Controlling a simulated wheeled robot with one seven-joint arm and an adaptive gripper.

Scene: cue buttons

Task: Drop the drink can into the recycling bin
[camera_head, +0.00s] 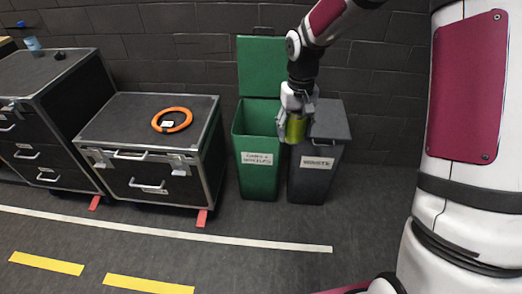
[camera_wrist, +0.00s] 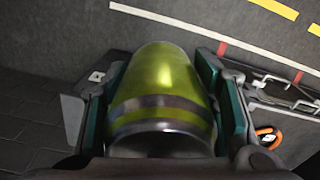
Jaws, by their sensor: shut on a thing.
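My gripper (camera_head: 296,125) is shut on the drink can (camera_head: 297,129), a yellow-green can with a silvery band. In the wrist view the can (camera_wrist: 162,88) sits between both fingers of the gripper (camera_wrist: 164,105). In the head view the can hangs in front of the line between the two bins, at the right edge of the green bin. The green recycling bin (camera_head: 257,165) has its lid raised against the wall. Its label appears to name cans and bottles, though the print is blurry.
A dark grey bin (camera_head: 310,182) labelled waste stands right of the green bin, its lid shut. A black case (camera_head: 150,150) left of the bins carries an orange ring (camera_head: 172,120). A taller black case (camera_head: 45,110) with a blue cup (camera_head: 33,46) stands further left. The floor in front is clear.

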